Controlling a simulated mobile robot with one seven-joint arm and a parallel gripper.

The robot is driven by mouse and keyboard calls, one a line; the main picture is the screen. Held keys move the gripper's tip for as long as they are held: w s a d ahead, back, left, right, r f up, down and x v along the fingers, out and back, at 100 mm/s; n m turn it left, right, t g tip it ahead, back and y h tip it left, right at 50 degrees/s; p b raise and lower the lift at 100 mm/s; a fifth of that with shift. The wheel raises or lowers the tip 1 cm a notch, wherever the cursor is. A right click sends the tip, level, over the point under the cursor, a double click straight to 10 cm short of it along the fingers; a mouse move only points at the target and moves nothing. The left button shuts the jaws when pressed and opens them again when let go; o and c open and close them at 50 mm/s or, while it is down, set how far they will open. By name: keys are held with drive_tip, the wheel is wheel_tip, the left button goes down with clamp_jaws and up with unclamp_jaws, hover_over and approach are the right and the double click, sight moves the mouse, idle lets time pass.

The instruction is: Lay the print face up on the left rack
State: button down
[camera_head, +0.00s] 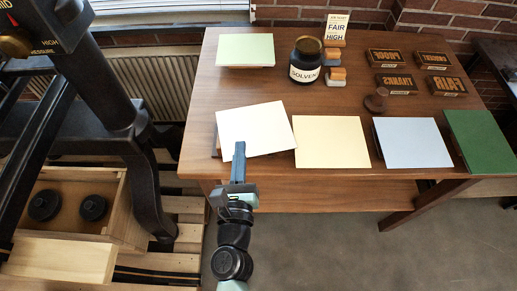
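A blank white sheet (252,129) is at the front left of the wooden table, slightly turned against the table edge. A dark edge shows under its left side; what supports it is mostly hidden. My gripper (239,152) reaches from the front, and its finger overlaps the sheet's near edge. The fingers appear as one narrow strip, so I cannot tell whether they pinch the sheet. To the right lie a cream sheet (331,142), a pale blue sheet (412,143) and a green sheet (482,139). No printed marks show on these sheets. No rack is clearly identifiable.
A pale green pad (246,50) lies at the back left of the table (290,95). A solvent jar (305,62), a small sign (336,28), a round-knobbed stamp (376,100) and several type blocks (396,84) stand behind the sheets. A black press (130,120) stands left, beside a wooden box (110,185).

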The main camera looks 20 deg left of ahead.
wheel_tip(320, 180, down, 7)
drive_tip(key=b, duration=0.6)
drive_tip(key=shift+b, duration=0.3)
drive_tip(key=c, duration=1.6)
unclamp_jaws()
drive_tip(key=c, duration=0.9)
unclamp_jaws()
drive_tip(key=shift+b+v, duration=1)
drive_tip(key=shift+v, duration=2)
drive_tip(key=shift+a, duration=0.1)
